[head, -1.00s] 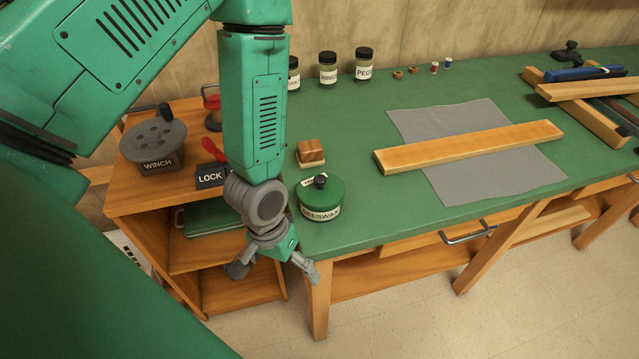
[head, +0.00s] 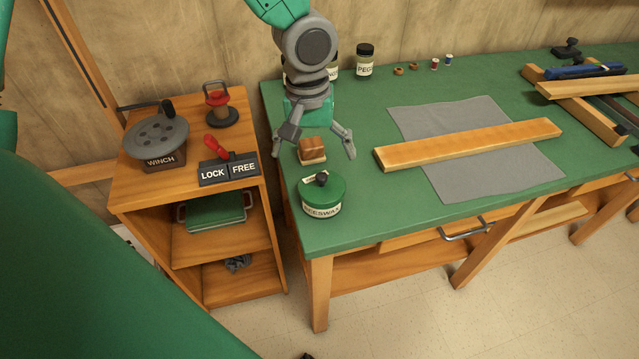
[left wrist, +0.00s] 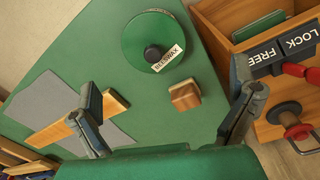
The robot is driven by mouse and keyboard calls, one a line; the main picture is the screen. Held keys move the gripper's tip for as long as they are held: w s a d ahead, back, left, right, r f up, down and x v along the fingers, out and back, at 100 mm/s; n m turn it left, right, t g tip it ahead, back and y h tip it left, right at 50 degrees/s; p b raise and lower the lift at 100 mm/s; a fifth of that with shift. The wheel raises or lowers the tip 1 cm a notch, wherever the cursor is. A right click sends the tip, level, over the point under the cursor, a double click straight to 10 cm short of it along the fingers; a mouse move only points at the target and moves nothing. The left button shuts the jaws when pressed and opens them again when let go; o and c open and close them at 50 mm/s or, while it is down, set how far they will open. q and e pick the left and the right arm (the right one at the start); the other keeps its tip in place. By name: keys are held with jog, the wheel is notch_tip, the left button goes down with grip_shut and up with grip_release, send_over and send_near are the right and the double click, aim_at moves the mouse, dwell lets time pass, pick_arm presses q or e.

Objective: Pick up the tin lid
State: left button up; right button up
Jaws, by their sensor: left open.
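The green tin lid (head: 335,191) has a dark round knob and a small label, and sits on the tin (head: 322,210) marked BEESWAX near the bench's front left corner. In the left wrist view the lid (left wrist: 133,42) shows from above with its knob near the middle. My left gripper (head: 316,152) is open and empty, with its fingers spread above the bench, behind the tin in the head view. The lid lies beyond the fingertips in the left wrist view, apart from them. My right gripper is not in view.
A small wooden block (head: 312,149) stands behind the tin, close under my left gripper. A long plank (head: 470,145) lies on a grey cloth (head: 440,118) to the right. On the left, a shelf unit (head: 135,190) holds a winch (head: 155,140) and a red-handled LOCK/FREE switch (head: 228,170).

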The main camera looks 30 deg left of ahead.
aim_at(322, 179)
pick_arm(q)
jog(key=f, duration=0.1)
jog(key=d+f, duration=0.1)
jog(key=f, duration=0.1)
jog(key=shift+d+f, duration=0.3)
jog(key=shift+f, duration=0.45)
jog(key=f, duration=0.2)
jog(key=f+b, duration=0.1)
jog(key=f, duration=0.1)
jog(key=shift+w+a, duration=0.15)
jog(key=shift+w, duration=0.1)
jog(key=shift+a+f, duration=0.15)
jog(key=shift+f, duration=0.15)
jog(key=shift+d+r, duration=0.1)
jog(key=shift+d, duration=0.1)
jog(key=shift+c, duration=0.5)
jog(key=shift+d, duration=0.25)
jog(key=c, duration=1)
jog(key=shift+c, duration=0.2)
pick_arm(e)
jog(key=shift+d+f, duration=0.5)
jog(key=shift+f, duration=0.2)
pick_arm(q)
jog(key=shift+a, duration=0.1)
